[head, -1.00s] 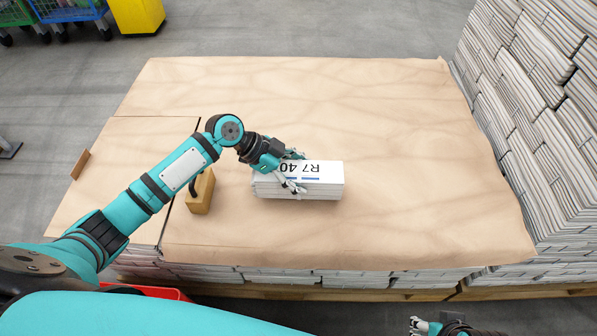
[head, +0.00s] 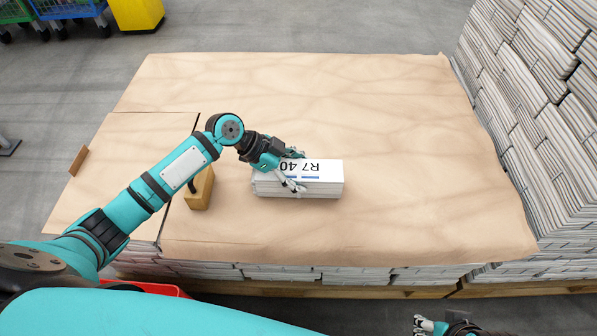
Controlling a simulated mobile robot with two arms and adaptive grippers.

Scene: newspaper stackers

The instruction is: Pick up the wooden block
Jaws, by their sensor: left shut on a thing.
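A wooden block (head: 199,196) with a dark handle-like part stands on the brown paper surface, left of the bundle and partly behind my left arm. My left gripper (head: 296,170) is at the left end of a white newspaper bundle (head: 322,175) with a printed label. Its fingers are shut on the bundle, one along the far side and one along the near side. The bundle appears to rest on the surface. My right gripper (head: 428,325) shows only in part at the bottom edge, away from the block; its opening is unclear.
The brown paper surface (head: 400,130) is clear at the back and right. Tall newspaper stacks (head: 520,120) border it on the right. A small brown piece (head: 78,160) stands at the left edge. Coloured bins and a yellow box (head: 137,14) are behind.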

